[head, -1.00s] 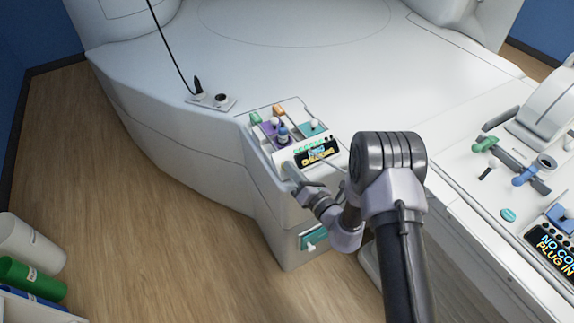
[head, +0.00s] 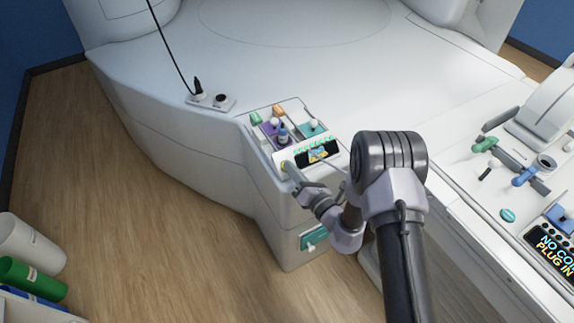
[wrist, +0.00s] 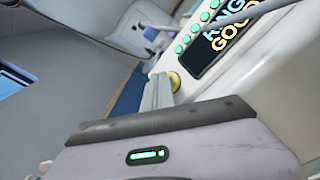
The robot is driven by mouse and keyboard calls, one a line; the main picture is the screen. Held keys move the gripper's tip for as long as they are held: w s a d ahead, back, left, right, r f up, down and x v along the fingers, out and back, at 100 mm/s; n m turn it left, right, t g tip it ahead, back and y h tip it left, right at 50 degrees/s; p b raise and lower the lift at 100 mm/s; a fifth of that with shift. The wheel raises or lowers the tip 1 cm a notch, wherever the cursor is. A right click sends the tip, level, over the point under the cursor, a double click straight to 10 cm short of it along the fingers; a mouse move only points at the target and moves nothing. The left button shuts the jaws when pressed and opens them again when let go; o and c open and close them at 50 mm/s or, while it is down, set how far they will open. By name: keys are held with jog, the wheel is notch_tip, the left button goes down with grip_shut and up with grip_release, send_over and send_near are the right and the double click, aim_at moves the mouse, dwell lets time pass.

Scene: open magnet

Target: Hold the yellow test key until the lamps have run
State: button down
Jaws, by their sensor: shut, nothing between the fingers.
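The yellow test key (wrist: 175,80) is a small round button on the pale end face of the console, just below its display. It shows partly in the wrist view, with my fingers covering some of it. My gripper (wrist: 160,78) is shut and empty, its fingertips right at the key. I cannot tell whether they touch it. In the head view my gripper (head: 290,171) is at the same end of the console. The row of lamps (wrist: 190,38) is lit green above the dark display (wrist: 212,42), which shows large letters, partly cut off, including "GOO".
Coloured knobs and sliders (head: 282,130) stand on the console top behind the display. A teal switch (head: 313,238) is on the console's front below my arm. A second panel (head: 520,180) with levers is at the right.

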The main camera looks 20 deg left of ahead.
jog(key=shift+s+d+r, duration=0.25)
jog(key=shift+d+r, duration=0.1)
jog(key=shift+r, duration=0.15)
jog(key=shift+p, duration=0.3)
jog(key=s+d+r+p, duration=0.2)
jog(key=r, duration=0.1)
jog(key=shift+s+d+r, duration=0.15)
jog(key=shift+d+r, duration=0.15)
